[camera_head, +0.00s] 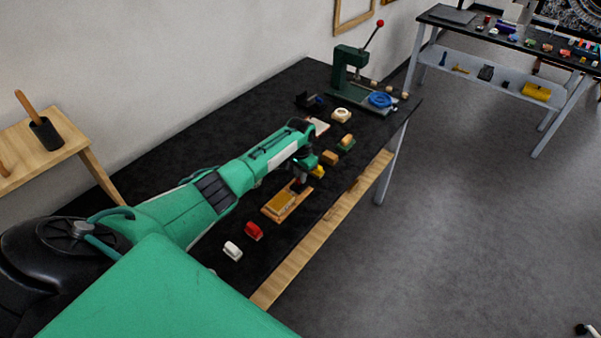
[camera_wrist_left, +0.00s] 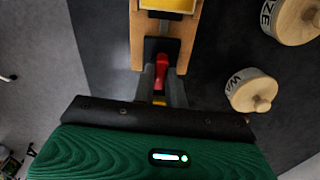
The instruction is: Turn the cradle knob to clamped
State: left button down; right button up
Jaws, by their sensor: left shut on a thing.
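The cradle is a wooden board (camera_head: 271,213) with a gold panel on it, lying near the front edge of the black table. In the left wrist view its wooden edge (camera_wrist_left: 137,45) and part of the gold panel (camera_wrist_left: 168,5) show at the top. The red knob (camera_wrist_left: 162,70) sits on a black plate at the cradle's near end and points roughly along the picture's vertical. My left gripper (camera_wrist_left: 161,92) is shut on the knob, one finger on each side. In the head view this gripper (camera_head: 299,186) is over the cradle's far end and hides the knob. My right gripper is not in view.
Blocks stand beyond the cradle, with a green press (camera_head: 347,70) at the far end. Two round wooden-topped containers, one marked WAX (camera_wrist_left: 250,92), are right of the gripper in the wrist view.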

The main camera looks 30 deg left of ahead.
pick_arm(q)
jog(key=shift+n, duration=0.5)
jog(key=c, duration=1.4)
grip_release()
jog(key=shift+c, duration=0.2)
jog(key=shift+r, duration=0.1)
notch_tip(320, 180, up, 14)
jog(key=b, duration=0.3)
jog(key=shift+f, duration=0.2)
